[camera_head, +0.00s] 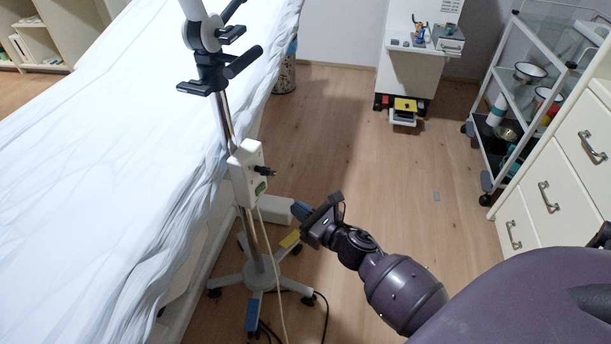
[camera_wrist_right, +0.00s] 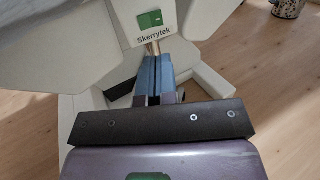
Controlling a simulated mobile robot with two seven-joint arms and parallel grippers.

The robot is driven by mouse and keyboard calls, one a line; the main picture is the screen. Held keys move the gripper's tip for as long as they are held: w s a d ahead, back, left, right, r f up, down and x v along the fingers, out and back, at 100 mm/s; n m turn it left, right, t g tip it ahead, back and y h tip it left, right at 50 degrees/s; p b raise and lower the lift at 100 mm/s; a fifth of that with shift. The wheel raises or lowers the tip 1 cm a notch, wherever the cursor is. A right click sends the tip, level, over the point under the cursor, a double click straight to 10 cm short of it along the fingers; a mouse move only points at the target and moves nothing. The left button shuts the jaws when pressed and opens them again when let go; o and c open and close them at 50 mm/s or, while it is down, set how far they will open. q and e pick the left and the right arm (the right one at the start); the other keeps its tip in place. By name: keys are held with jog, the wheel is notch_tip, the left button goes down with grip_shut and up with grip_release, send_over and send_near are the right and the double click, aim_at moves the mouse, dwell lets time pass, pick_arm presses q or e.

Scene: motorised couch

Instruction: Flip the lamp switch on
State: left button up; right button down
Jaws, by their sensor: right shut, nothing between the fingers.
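The lamp stand has a metal pole (camera_head: 226,115) with a white control box (camera_head: 243,172) on it. The box has a black knob (camera_head: 265,170) on its side and a small green switch (camera_head: 261,188) low down. In the right wrist view the green switch (camera_wrist_right: 150,19) sits above the label "Skerrytek", on a white face. My right gripper (camera_head: 299,209) is shut and empty, to the right of and below the box, apart from it. Its blue fingers (camera_wrist_right: 153,76) show below the label in the wrist view. My left gripper is not in view.
A couch with a white sheet (camera_head: 90,150) stands left of the lamp. The lamp's wheeled base (camera_head: 262,272) and loose cables lie below. A drawer cabinet (camera_head: 560,170) and a glass-shelved trolley (camera_head: 490,130) stand right. The floor between is mostly clear.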

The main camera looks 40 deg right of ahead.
aim_at(261, 189)
pick_arm(q)
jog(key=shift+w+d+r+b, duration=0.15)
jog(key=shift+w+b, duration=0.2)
jog(key=shift+b, duration=0.1)
pick_arm(e)
jog(key=x, duration=0.9)
jog(key=shift+w, duration=0.3)
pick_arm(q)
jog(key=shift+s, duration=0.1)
pick_arm(e)
jog(key=shift+w+n+y, duration=0.2)
jog(key=shift+n+y, duration=0.1)
jog(key=shift+y, duration=0.1)
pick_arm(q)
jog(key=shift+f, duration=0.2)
